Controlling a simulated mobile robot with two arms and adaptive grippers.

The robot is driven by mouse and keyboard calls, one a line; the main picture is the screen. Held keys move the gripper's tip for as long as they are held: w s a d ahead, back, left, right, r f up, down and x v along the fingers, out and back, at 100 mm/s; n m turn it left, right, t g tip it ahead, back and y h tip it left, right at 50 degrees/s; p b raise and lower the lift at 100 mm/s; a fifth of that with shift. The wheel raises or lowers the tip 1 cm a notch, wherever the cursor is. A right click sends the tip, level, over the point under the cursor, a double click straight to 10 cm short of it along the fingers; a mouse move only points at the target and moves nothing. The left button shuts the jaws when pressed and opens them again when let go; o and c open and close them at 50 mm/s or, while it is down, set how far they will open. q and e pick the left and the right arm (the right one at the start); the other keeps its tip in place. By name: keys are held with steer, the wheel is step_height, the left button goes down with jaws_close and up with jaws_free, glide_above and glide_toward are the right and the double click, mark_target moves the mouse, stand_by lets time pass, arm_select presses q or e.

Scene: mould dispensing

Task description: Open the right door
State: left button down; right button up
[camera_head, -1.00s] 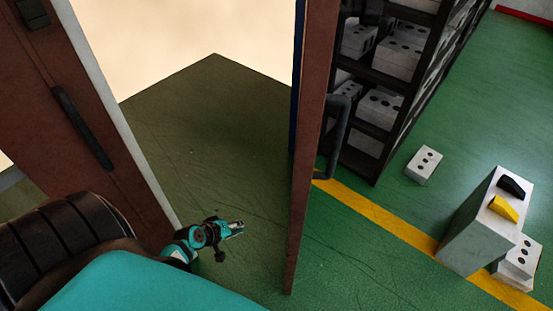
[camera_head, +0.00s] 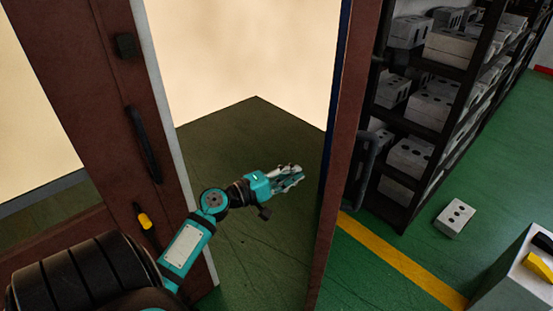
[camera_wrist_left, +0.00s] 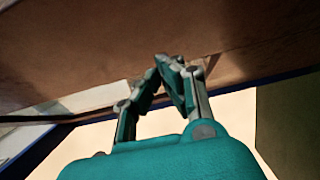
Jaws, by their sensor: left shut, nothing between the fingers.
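The right door (camera_head: 345,150) is a reddish-brown panel seen nearly edge-on in the head view, standing ajar, with a dark curved handle (camera_head: 368,150) on its right side. My left gripper (camera_head: 298,172) reaches through the doorway gap and points at the door's inner side, a little left of its edge. It is shut and empty. In the left wrist view the gripper's fingers (camera_wrist_left: 178,72) meet in front of a brown surface with a dark blue edge; whether they touch it I cannot tell. My right gripper is not seen.
The left door (camera_head: 85,110) with a dark handle (camera_head: 143,145) stands to the left of my arm. Beyond the right door are a black rack (camera_head: 440,140) of grey blocks, a loose block (camera_head: 455,218) on the green floor, and a pale box (camera_head: 515,285) with a yellow item.

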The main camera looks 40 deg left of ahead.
arm_select(q)
steer(key=w+d+p, duration=0.2)
steer(key=w+d, duration=0.1)
steer(key=d, duration=0.1)
steer(key=shift+w, duration=0.4)
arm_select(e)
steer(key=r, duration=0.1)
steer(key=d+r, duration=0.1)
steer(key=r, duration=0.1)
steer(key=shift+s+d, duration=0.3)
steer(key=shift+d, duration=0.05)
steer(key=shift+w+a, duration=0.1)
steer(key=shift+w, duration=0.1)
